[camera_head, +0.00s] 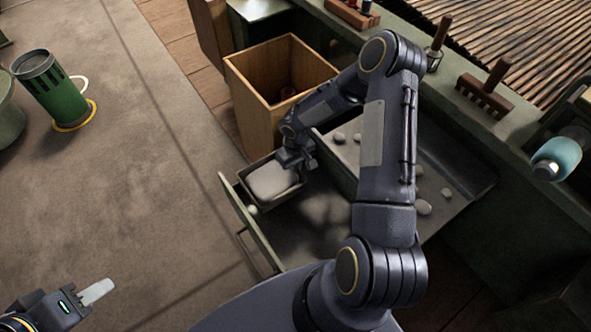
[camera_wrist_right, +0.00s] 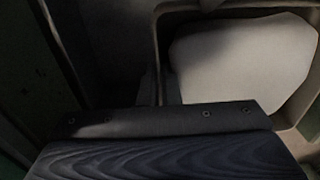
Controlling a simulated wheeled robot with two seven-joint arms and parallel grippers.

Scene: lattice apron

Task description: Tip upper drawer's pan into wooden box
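The pan (camera_head: 250,184) is a small shallow tray with a large pale lump (camera_head: 273,181) in it. It sits at the left end of the open drawer (camera_head: 252,222) and looks level. My right gripper (camera_head: 297,163) is at the pan's right edge. In the right wrist view its two dark fingers (camera_wrist_right: 160,88) stand close on both sides of the pan's wall (camera_wrist_right: 158,45), with the lump (camera_wrist_right: 240,60) beside them. The wooden box (camera_head: 262,112) stands open just behind the pan. My left gripper (camera_head: 95,291) is at the lower left, away from everything; its opening is unclear.
Several pale stones (camera_head: 423,207) lie in the drawer area, partly behind my right arm. A green slotted canister (camera_head: 50,90) stands at the far left. A bench with tools (camera_head: 483,97) runs along the right. The left floor is mostly clear.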

